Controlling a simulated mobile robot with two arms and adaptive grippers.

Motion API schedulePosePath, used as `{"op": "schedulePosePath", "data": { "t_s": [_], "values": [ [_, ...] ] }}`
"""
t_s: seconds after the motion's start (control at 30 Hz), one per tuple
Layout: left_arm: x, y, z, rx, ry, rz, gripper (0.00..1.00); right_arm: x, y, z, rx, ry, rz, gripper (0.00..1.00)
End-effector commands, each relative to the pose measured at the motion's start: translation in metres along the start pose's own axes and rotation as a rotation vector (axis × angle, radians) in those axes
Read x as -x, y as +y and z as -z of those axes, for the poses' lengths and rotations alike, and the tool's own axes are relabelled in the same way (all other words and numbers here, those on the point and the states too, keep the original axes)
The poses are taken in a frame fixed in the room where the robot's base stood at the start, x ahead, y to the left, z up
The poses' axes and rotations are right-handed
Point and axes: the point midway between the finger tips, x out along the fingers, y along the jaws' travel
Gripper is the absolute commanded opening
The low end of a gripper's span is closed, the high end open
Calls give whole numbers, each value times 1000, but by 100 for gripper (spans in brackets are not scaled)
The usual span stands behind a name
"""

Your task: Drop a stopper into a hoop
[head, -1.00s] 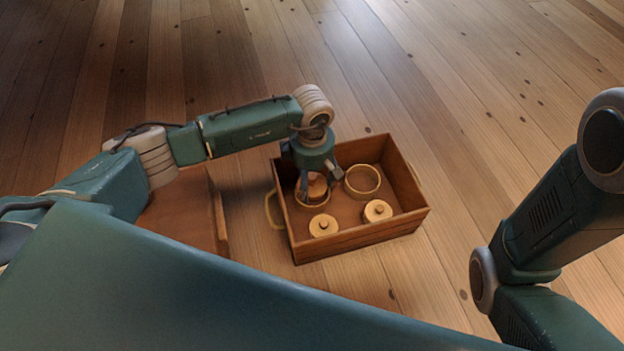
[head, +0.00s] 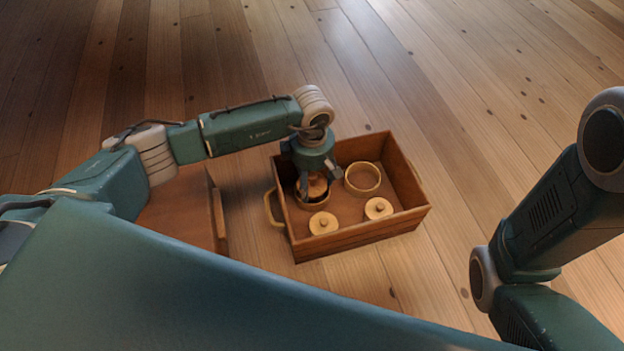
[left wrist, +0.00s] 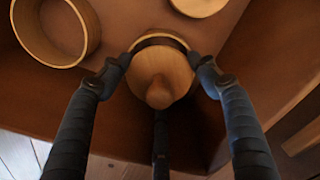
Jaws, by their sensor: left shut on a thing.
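My left gripper (head: 317,190) is shut on a wooden stopper (head: 318,184), a round disc with a knob. The gripper points down over a wooden hoop (head: 312,206) at the left of the crate. In the left wrist view the stopper (left wrist: 160,78) sits between the fingers and covers most of this hoop (left wrist: 160,35). Whether its lower edge is inside the rim I cannot tell. A second, empty hoop (head: 363,192) stands to the right. It also shows in the left wrist view (left wrist: 89,22). Two more stoppers (head: 323,225) (head: 378,208) lie nearer the front. My right gripper is out of view.
The hoops and stoppers are in a wooden crate (head: 352,240) with side handles, on a plank floor. The crate walls stand close around my gripper. Another brown wooden box (head: 218,212) is to the left, partly hidden by my arm. Floor behind and right is clear.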

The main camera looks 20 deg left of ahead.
Motion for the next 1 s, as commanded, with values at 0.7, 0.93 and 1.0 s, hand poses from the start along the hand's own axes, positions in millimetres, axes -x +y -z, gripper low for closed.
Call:
{"op": "schedulePosePath", "data": {
  "t_s": [0.7,0.93,1.0],
  "values": [
    [-4,0,0,0,1,0,33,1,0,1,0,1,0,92],
    [-4,0,0,0,0,0,67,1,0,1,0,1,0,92],
    [-4,0,0,0,0,0,81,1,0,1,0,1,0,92]
  ]
}}
